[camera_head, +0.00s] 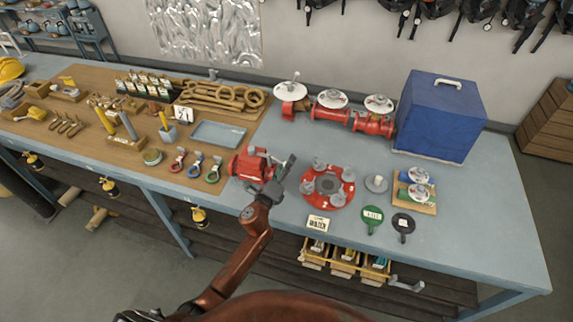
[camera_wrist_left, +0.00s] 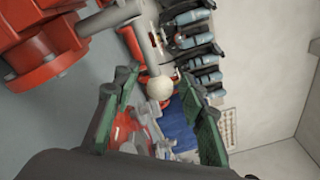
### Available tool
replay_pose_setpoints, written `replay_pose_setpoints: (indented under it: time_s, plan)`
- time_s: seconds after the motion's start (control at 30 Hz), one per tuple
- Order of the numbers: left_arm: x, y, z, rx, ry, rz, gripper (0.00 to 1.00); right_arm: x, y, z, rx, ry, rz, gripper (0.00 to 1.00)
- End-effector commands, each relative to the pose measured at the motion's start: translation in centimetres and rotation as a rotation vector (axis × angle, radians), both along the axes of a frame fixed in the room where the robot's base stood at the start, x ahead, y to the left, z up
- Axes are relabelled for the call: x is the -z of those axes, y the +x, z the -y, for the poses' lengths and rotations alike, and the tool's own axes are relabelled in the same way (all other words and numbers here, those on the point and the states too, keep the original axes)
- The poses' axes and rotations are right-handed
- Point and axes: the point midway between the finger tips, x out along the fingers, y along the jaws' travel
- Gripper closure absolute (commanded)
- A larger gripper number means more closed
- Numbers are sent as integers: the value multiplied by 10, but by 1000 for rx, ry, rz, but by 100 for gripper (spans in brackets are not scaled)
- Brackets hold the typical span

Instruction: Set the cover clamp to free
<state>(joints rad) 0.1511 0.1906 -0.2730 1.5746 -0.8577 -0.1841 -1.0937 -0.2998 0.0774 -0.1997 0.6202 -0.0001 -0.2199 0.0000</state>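The red clamp housing (camera_head: 248,165) stands on the bench, left of the round red plate, and fills the upper left of the left wrist view (camera_wrist_left: 45,45). A grey lever (camera_wrist_left: 108,18) with a pale ball knob (camera_wrist_left: 160,88) reaches out from it. I take this lever to be the cover clamp; its setting cannot be read. My left gripper (camera_head: 274,180) is at the housing's right side. In the left wrist view its green-padded fingers (camera_wrist_left: 162,82) are spread, with the knob showing between their tips; contact is not visible. My right gripper is not in view.
A red round plate (camera_head: 327,187) with grey knobs lies right of the gripper. Red, blue and green-handled tools (camera_head: 195,165) lie to the left. The bench's right end is clear.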

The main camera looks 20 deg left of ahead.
Motion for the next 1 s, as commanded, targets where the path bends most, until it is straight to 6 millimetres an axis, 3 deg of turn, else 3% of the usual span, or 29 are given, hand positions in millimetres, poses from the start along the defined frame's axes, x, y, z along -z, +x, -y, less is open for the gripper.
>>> replay_pose_setpoints:
  time_s: [0.23,0.77,1.0]
  plan:
    - [0,0,0,1,-1,1,63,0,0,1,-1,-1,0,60]
    - [-1,0,0,0,0,1,99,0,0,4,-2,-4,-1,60]
    - [-1,0,0,0,1,2,100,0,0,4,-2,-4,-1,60]
